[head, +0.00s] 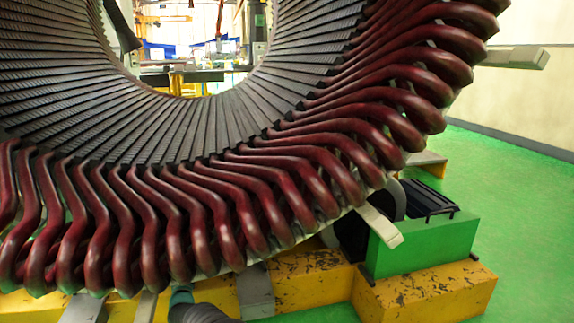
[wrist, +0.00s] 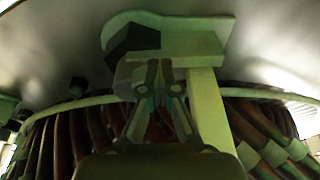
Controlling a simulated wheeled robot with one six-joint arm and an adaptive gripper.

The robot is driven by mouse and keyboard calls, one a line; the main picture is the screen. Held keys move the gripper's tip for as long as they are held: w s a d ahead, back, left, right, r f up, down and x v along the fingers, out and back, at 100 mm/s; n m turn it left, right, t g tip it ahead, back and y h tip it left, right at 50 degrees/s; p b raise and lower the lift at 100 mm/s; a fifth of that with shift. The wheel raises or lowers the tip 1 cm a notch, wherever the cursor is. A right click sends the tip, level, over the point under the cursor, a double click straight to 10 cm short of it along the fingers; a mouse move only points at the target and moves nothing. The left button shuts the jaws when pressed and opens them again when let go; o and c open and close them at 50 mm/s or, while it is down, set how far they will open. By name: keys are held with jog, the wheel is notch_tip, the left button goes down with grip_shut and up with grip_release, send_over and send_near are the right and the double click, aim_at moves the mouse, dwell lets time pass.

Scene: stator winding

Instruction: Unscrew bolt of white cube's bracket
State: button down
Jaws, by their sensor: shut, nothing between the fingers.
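In the wrist view my gripper (wrist: 158,82) is in the middle, its two fingers shut together and empty. Just above the fingertips is a pale bracket plate (wrist: 190,38) with a rounded outline. A dark, hexagon-like bolt head (wrist: 134,40) sits at the plate's left part, a little up and left of the fingertips. I cannot tell whether the fingers touch it. A pale post (wrist: 208,115) runs down from the plate, right of the fingers. A pale block shows partly behind the fingers; I cannot tell whether it is the white cube. My gripper is hidden in the head view.
The big stator ring with dark red coil ends (head: 210,215) fills the head view. It rests over worn yellow beams (head: 425,295). A green block (head: 425,245) and a dark roller stand at right. Green floor (head: 515,180) is free at right. Coils also show low in the wrist view (wrist: 75,140).

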jog(key=shift+w+d+r, duration=0.1)
jog(key=shift+w+d, duration=0.05)
jog(key=shift+d, duration=0.35)
jog(key=shift+w+d+r, duration=0.1)
jog(key=shift+d, duration=0.4)
jog(key=shift+w+d+r, duration=0.1)
jog(key=shift+d+r, duration=0.05)
jog(key=shift+d, duration=0.25)
dwell(0.4)
jog(key=shift+d+f, duration=0.1)
jog(key=shift+f, duration=0.25)
jog(key=s+d+p, duration=0.1)
jog(key=s+p, duration=0.2)
jog(key=s, duration=0.2)
jog(key=shift+s+d+f, duration=0.2)
jog(key=shift+s+d, duration=0.1)
jog(key=shift+s, duration=0.1)
